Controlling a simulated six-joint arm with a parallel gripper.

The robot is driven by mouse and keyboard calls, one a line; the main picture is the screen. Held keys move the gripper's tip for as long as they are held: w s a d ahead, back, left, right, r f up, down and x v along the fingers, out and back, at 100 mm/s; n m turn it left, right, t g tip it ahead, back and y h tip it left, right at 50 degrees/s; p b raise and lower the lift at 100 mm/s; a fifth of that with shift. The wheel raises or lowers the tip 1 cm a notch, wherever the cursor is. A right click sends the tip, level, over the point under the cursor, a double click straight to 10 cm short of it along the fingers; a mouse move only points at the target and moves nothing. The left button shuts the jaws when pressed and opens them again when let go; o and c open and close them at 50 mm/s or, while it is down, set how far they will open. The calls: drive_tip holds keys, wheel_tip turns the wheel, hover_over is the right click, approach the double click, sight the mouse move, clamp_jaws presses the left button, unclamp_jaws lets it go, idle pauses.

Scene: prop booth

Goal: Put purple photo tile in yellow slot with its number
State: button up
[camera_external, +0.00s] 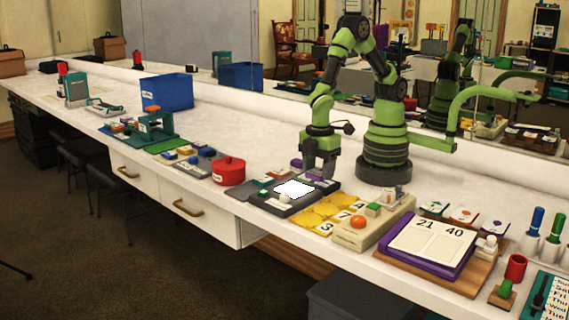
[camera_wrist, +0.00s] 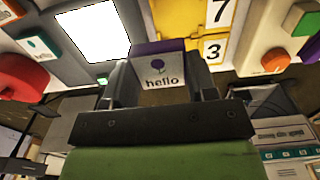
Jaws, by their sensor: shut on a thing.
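My gripper (camera_external: 320,172) points down beside the dark device with the bright white panel. In the wrist view its jaws (camera_wrist: 162,82) are shut on the purple photo tile (camera_wrist: 158,68). The tile's pale face shows a purple flower and the word "hello", with a purple edge. The yellow slot tray (camera_external: 325,209) lies in front and to the right of my gripper, with printed numbers including 3 and 7. The tray also shows at the top of the wrist view (camera_wrist: 190,22). The tile is apart from the tray; any number on it is hidden.
The dark device (camera_external: 262,200) with a lit panel (camera_external: 294,189) stands left of the tray. A beige box with an orange knob (camera_external: 358,221) stands right of it. A red round pot (camera_external: 229,171) is farther left. The table behind the pot is clear.

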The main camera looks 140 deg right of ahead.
sight(326, 209)
drive_tip(key=a, duration=0.1)
drive_tip(key=a+f, duration=0.1)
drive_tip(key=shift+s+a+f, duration=0.1)
drive_tip(key=shift+s+a, duration=0.1)
drive_tip(key=shift+a, duration=0.1)
drive_tip(key=shift+f, duration=3.35)
drive_tip(key=o, duration=1.1)
drive_tip(key=shift+c, duration=0.2)
drive_tip(key=shift+r, duration=0.1)
